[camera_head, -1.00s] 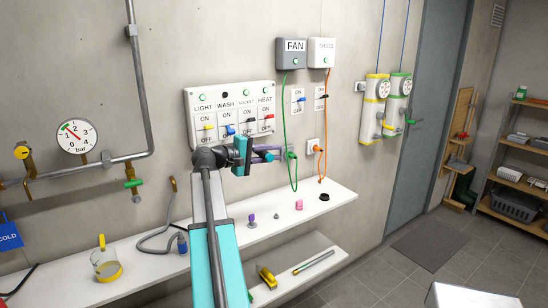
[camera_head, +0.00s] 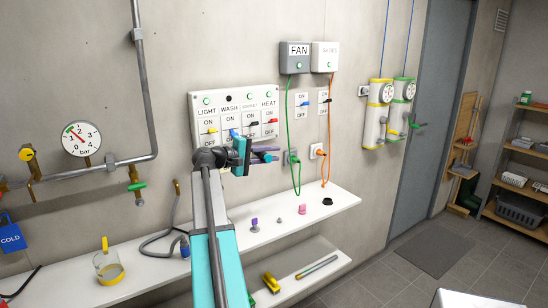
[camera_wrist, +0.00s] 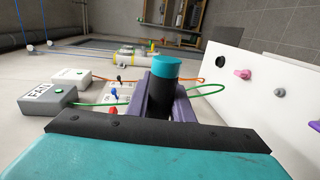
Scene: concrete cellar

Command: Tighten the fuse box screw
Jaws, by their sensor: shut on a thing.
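The white panel (camera_head: 217,139) on the wall, with columns labelled LIGHT, WASH, SOCKET and HEAT, has a row of lamps and ON/OFF levers; it may be the fuse box, and I cannot make out a screw on it. My gripper (camera_head: 267,154) is in front of the panel's lower right, pointing right. In the wrist view its purple fingers (camera_wrist: 183,108) are shut on a dark cylinder (camera_wrist: 161,97) with a teal end (camera_wrist: 166,68), apparently a tool handle. The rest of that tool is hidden.
A grey FAN box (camera_head: 295,58) and a white box (camera_head: 325,57) hang right of the panel, with green (camera_head: 288,120) and orange (camera_head: 328,120) cables below. A white shelf (camera_head: 300,217) under them holds small knobs. A pressure gauge (camera_head: 81,139) and pipes are at left.

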